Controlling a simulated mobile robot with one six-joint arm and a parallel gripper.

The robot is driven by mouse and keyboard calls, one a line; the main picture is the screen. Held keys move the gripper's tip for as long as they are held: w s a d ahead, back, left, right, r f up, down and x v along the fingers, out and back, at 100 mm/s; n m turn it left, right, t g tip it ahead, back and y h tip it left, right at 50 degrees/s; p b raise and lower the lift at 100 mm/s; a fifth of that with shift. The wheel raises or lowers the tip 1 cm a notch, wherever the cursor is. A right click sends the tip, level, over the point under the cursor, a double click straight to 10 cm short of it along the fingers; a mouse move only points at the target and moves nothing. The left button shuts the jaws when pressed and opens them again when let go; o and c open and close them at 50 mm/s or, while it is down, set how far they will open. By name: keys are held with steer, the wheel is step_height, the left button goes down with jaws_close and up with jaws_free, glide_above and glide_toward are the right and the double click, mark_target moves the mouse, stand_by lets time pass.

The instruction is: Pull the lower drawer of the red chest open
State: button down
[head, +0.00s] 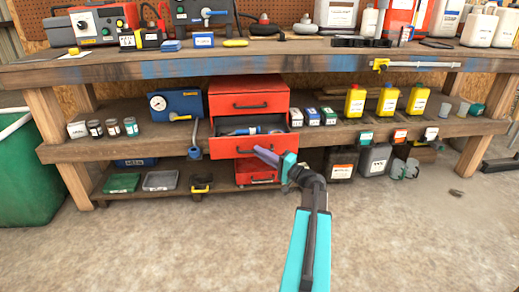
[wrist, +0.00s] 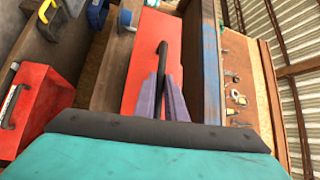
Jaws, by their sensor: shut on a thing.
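The red chest (head: 248,85) stands on the middle shelf of the bench. Its upper drawer (head: 250,105) is shut, with a dark handle. Its lower drawer (head: 228,148) stands out from the chest, and its inside shows a blue and grey item (head: 250,130). My gripper (head: 260,152) is at the front of the lower drawer, its purple fingers partly covering the handle. In the wrist view, my gripper (wrist: 162,95) is shut on the dark handle (wrist: 162,55) across the red drawer front (wrist: 143,55).
Another red unit (head: 257,170) sits on the bottom shelf, below the open drawer. A blue gauge box (head: 178,104) is left of the chest; small boxes (head: 312,117) and yellow bottles (head: 355,101) are right. The bench top (head: 290,62) overhangs. The floor in front is open.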

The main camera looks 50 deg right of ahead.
steer(key=shift+s+a, duration=0.8)
steer(key=shift+s, duration=0.15)
steer(key=c, duration=1.8)
jaws_free()
steer(key=shift+s, duration=0.1)
steer(key=s+d+f+p, duration=0.1)
steer(key=s+p, duration=0.3)
steer(key=s, duration=0.9)
steer(key=shift+s+d+f, duration=0.15)
steer(key=shift+d+f, duration=0.05)
steer(key=shift+f, duration=0.3)
